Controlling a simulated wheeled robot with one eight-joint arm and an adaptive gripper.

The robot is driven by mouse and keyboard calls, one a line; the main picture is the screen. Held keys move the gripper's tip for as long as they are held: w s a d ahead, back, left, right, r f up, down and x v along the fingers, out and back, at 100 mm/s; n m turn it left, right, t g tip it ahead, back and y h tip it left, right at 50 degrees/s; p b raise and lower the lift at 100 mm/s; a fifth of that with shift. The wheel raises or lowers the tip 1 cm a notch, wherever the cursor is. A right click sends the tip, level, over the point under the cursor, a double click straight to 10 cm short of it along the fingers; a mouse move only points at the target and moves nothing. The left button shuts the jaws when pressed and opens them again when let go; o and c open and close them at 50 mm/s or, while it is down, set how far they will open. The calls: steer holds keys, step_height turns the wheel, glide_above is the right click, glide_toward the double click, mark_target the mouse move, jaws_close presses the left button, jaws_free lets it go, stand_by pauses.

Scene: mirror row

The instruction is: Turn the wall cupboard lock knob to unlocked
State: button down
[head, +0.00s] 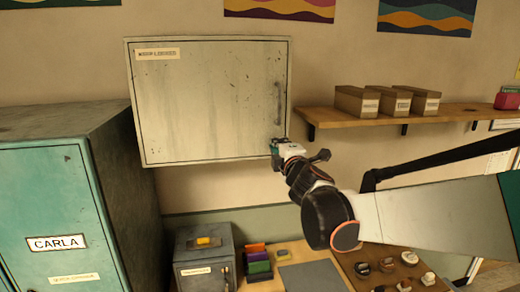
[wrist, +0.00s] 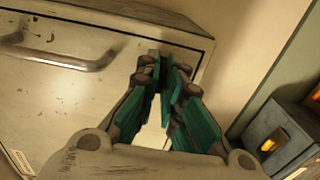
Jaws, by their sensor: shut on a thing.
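The wall cupboard (head: 210,105) is a pale, worn box with its door shut, and its door also fills the left of the wrist view (wrist: 60,120). A grey bar handle (head: 278,103) is on the door's right side; it also shows in the wrist view (wrist: 75,58). My gripper (head: 275,151) is at the door's lower right corner, below the handle. In the wrist view its teal fingers (wrist: 167,72) are closed together at the door face near the edge. They are shut on the lock knob, which they mostly hide; its turn position cannot be read.
A teal locker (head: 45,190) labelled CARLA stands at the left. A wooden shelf (head: 455,117) with several boxes is on the wall at the right. Below are a small grey safe-like box (head: 205,255) and a table top with several small knobs (head: 385,264).

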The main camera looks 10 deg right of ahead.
steer(key=shift+s+a+r, duration=0.15)
steer(key=shift+s+a, duration=0.1)
steer(key=c, duration=1.8)
jaws_free()
steer(key=shift+o, duration=0.4)
steer(key=shift+w, duration=0.15)
